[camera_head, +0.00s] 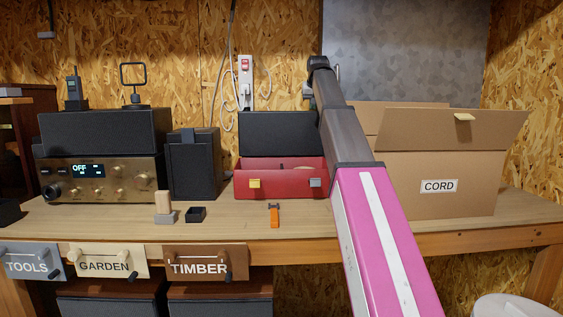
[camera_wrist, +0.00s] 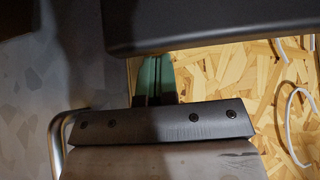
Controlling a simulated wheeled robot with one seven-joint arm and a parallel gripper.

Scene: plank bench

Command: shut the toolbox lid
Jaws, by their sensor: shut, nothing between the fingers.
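The red toolbox (camera_head: 285,187) stands on the bench at the middle. Its dark lid (camera_head: 278,134) stands open, upright at the back of the box. Two front latches show, one yellow and one grey. My arm reaches up in front of the toolbox's right end and bends over near the lid's top right; my gripper is mostly hidden there in the head view. In the wrist view my gripper's green fingers (camera_wrist: 156,75) are together and empty. A dark slab, seemingly the lid (camera_wrist: 210,22), crosses the top by the fingertips. I cannot tell whether they touch.
An open cardboard box (camera_head: 430,185) marked CORD stands right of my arm. A dark speaker (camera_head: 194,165) and a radio (camera_head: 100,181) stand to the left. An orange tool (camera_head: 274,215) lies before the toolbox. A power strip (camera_head: 245,82) with cables hangs behind.

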